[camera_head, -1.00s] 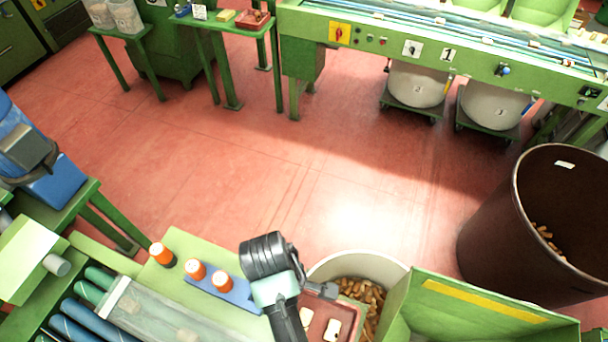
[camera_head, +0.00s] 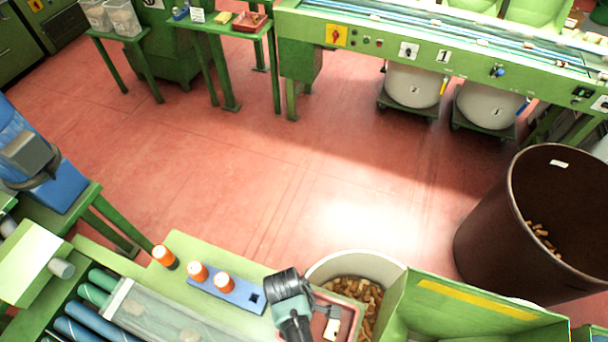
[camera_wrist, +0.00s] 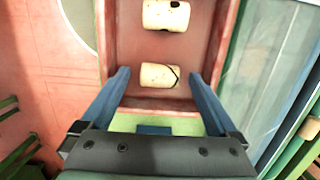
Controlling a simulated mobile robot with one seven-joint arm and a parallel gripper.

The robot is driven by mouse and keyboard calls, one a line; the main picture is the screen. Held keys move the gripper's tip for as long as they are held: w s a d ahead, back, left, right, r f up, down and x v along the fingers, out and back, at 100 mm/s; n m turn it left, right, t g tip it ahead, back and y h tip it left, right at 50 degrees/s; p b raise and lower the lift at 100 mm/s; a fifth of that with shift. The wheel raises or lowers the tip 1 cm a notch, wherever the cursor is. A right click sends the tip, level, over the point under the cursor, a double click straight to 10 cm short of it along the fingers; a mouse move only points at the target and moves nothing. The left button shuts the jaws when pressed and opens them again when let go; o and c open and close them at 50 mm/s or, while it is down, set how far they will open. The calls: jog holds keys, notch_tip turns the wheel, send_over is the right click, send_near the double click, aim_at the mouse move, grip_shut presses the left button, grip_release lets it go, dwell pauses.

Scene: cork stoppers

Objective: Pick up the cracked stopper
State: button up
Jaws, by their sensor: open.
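A pale stopper with a dark curved crack line (camera_wrist: 160,76) lies on its side in a shallow red tray (camera_wrist: 122,50). A second pale stopper with dark pits (camera_wrist: 166,14) lies farther along the same tray. My gripper (camera_wrist: 160,73) is open and empty, its two blue fingers on either side of the cracked stopper's ends in the picture; I cannot tell the height gap. In the head view my arm covers part of the tray (camera_head: 348,313). One stopper (camera_head: 331,329) shows beside my arm there; I cannot tell which one.
A white bin of corks (camera_head: 325,266) stands just behind the tray. A green chute (camera_head: 450,300) is to its right, and a large brown barrel (camera_head: 490,235) beyond.

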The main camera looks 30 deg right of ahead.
jog(key=c, duration=1.4)
